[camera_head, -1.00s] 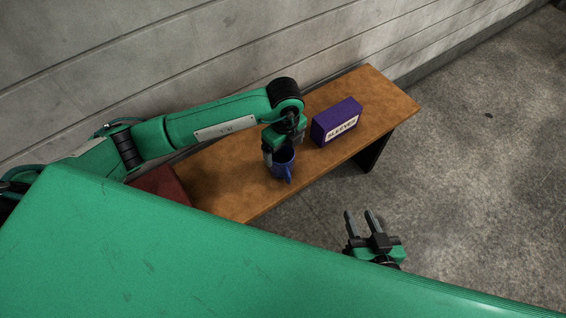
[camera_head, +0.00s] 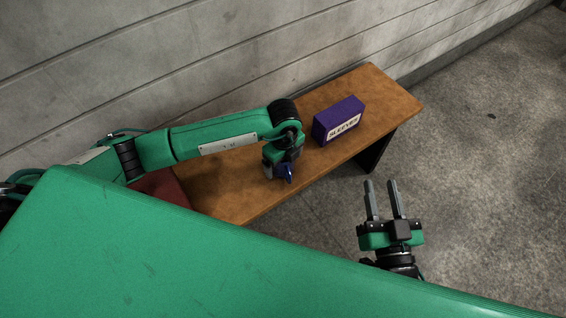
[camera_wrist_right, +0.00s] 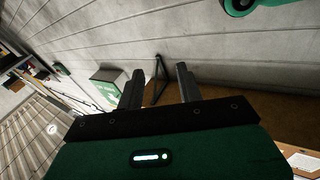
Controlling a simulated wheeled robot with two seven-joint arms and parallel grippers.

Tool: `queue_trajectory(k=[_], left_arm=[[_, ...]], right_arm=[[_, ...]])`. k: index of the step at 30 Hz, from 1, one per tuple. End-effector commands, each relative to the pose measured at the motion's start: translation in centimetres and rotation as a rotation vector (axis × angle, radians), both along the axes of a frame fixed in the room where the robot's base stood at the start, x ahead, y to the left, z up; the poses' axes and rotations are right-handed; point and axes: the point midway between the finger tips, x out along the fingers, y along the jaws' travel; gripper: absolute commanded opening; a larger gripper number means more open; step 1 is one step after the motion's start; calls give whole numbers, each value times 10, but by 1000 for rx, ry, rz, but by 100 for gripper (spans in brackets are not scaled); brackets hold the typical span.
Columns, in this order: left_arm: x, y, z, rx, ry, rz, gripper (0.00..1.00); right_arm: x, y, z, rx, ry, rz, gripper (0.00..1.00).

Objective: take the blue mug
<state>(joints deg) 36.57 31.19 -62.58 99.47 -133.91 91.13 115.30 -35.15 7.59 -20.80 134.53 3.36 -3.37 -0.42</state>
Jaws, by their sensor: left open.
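The blue mug (camera_head: 287,174) stands on the brown bench, mostly hidden by my left gripper, with its handle side toward the front. My left gripper (camera_head: 277,173) is open and down at the mug, pointing downward. I cannot tell whether its fingers are around the mug or touching it. My right gripper (camera_head: 383,187) is open and empty, in front of the bench over the floor. Its two spread fingers also show in the right wrist view (camera_wrist_right: 160,88) with nothing between them.
A purple box labelled SLEEVES (camera_head: 339,121) stands on the bench (camera_head: 225,190) just right of the mug. A dark red object (camera_head: 160,186) lies at the bench's left end, partly hidden. A grey wall (camera_head: 130,60) runs behind. The bench's right end is clear.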

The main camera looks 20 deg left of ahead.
Motion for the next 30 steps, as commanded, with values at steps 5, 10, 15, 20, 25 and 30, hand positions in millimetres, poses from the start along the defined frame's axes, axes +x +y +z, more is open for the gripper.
queue_trajectory(k=[5,10,15,20,25,30], left_arm=[[0,0,0,0,0,0,67],[0,0,0,0,0,0,34],[0,0,1,-1,-1,0,33],[0,0,4,-1,-2,0,33],[1,-1,18,-2,-3,-1,33],[1,-1,50,-3,-4,-1,33]], right_arm=[[0,0,0,0,1,0,36],[0,0,0,-1,2,0,36],[0,0,0,-1,2,0,36],[0,1,0,-2,8,2,36],[-6,4,-14,-18,80,16,36],[-23,12,-45,-58,245,51,36]])
